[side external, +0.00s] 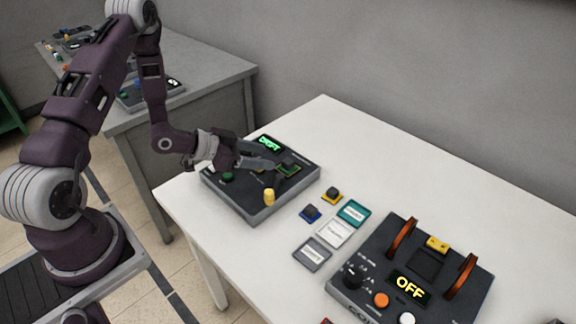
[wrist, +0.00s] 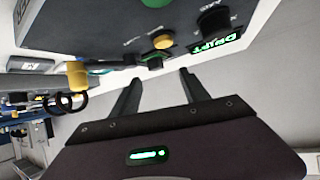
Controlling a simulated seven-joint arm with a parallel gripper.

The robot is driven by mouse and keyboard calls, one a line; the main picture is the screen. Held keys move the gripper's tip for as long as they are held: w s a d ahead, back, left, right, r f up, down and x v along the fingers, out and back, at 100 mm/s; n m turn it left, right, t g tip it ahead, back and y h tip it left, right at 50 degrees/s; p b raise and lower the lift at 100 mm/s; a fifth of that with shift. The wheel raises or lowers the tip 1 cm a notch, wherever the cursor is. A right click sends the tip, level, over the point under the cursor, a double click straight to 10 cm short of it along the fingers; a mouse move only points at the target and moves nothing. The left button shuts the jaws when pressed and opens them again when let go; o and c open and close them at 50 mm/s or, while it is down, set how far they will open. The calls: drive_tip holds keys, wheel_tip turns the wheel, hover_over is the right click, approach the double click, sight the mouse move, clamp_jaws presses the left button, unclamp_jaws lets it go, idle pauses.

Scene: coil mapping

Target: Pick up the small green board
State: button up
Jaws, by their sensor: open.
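The small green board (side external: 289,170) shows at the right part of the top of a dark grey control box in the side external view. A dark component seems to sit on it. In the wrist view a small dark block with a green edge (wrist: 152,62), probably the board, lies ahead of the gap between my fingers. My gripper (side external: 273,171) is over the box, its fingertips close to the board's left side. In the wrist view my gripper (wrist: 158,84) has its two fingers well apart with nothing between them. I cannot tell whether a finger touches the board.
The control box (side external: 246,205) has a lit green display (side external: 271,144), a yellow knob (side external: 269,197) and a green button (side external: 227,176). Small blue and yellow-based blocks and flat cards lie right of it. A second box (side external: 440,266) reads OFF. The table's far right is clear.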

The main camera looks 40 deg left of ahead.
sight(286, 162)
drive_tip(key=shift+w+d+f, duration=0.1)
drive_tip(key=shift+d+f, duration=0.15)
drive_tip(key=x, duration=0.6)
drive_tip(key=shift+w+d, duration=0.25)
drive_tip(key=shift+d, duration=0.1)
clamp_jaws()
